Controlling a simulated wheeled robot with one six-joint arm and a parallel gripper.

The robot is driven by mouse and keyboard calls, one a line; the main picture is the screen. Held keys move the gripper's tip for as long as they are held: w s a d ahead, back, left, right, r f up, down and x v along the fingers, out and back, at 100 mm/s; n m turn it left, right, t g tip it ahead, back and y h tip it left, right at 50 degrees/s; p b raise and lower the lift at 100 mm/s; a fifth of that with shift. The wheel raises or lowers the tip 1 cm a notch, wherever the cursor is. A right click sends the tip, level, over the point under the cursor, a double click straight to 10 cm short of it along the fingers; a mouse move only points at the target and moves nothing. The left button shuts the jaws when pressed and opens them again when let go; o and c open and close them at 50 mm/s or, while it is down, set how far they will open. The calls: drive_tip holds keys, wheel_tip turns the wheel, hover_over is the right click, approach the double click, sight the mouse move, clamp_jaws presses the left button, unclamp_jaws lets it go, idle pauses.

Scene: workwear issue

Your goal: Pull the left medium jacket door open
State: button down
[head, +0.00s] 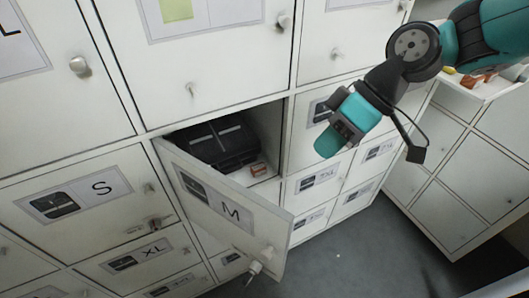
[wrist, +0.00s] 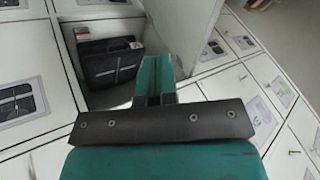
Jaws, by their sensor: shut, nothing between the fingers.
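The medium jacket door (head: 225,208), white with a label reading M and a jacket picture, stands swung open in the head view. Its round knob and a key are near its lower free corner. Behind it is an open compartment with a black folded item (head: 218,143) inside, which also shows in the wrist view (wrist: 110,62). My gripper (head: 328,143), teal, is up and to the right of the door, apart from it. In the wrist view its teal fingers (wrist: 153,75) are together with nothing between them.
Closed white locker doors surround the opening, including one marked S (head: 85,196) and one marked XL (head: 140,260). Another locker block (head: 465,165) stands at the right with small items on top. Grey floor (head: 370,245) is clear between the blocks.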

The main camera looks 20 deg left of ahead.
drive_tip(key=s+a+f+n+p, duration=0.1)
drive_tip(key=s+a+f+p, duration=0.6)
drive_tip(key=a+f, duration=0.1)
drive_tip(key=shift+s+a+f+g, duration=0.2)
drive_tip(key=shift+a+f+g, duration=0.05)
drive_tip(key=shift+g, duration=0.15)
drive_tip(key=shift+s, duration=0.1)
idle(0.4)
